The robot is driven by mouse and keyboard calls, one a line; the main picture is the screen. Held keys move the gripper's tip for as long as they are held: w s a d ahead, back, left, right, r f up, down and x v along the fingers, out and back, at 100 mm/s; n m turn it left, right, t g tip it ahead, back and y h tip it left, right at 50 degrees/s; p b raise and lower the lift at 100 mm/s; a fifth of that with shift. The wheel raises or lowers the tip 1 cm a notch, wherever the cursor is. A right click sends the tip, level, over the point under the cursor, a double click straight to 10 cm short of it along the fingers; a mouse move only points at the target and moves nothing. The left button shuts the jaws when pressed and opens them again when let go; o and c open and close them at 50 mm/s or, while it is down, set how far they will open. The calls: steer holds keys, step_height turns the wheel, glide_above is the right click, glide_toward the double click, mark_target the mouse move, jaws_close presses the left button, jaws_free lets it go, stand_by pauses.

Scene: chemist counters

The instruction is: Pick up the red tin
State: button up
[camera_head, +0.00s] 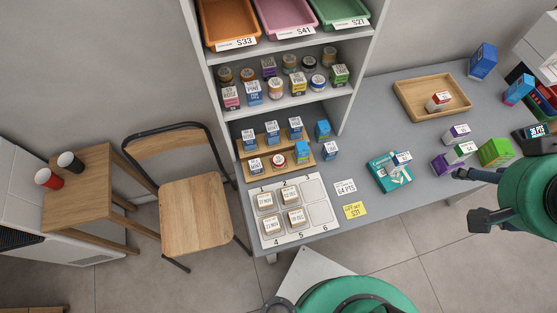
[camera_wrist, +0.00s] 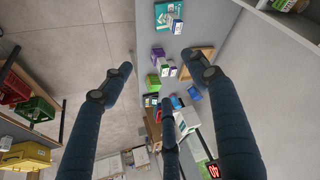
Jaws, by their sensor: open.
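A small round tin with a red side and a pale top, the red tin (camera_head: 279,160), sits in the front row of a stepped wooden rack (camera_head: 243,171) on the counter, below the shelves. My gripper (camera_head: 474,196) is at the right of the head view, beyond the counter's front edge and far from the tin. Its fingers are spread and empty. In the wrist view my gripper (camera_wrist: 160,66) also shows open, with nothing between the fingers. I cannot make out the red tin in the wrist view.
Shelves with several tins, boxes and coloured bins rise behind the rack. A white numbered board (camera_head: 318,214) lies in front of it. A teal carton (camera_head: 390,174), a wooden tray (camera_head: 403,93) and several boxes stand on the counter at right. A chair (camera_head: 196,207) stands at left.

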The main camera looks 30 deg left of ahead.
steer(key=w+a+f+n+g+y, duration=0.15)
steer(key=w+a+f+n, duration=0.25)
steer(key=w+a+n, duration=0.5)
steer(key=n+g+h+p, duration=0.2)
steer(key=n+g, duration=0.2)
steer(key=n, duration=1.6)
glide_above(278, 160)
step_height(278, 160, down, 28)
steer(key=shift+f, duration=0.15)
steer(key=shift+f+y+b, duration=0.1)
steer(key=shift+y+b, duration=0.15)
steer(key=shift+b, duration=0.05)
steer(key=shift+f+b, duration=0.55)
steer(key=shift+f, duration=3.65)
steer(key=shift+f, duration=0.1)
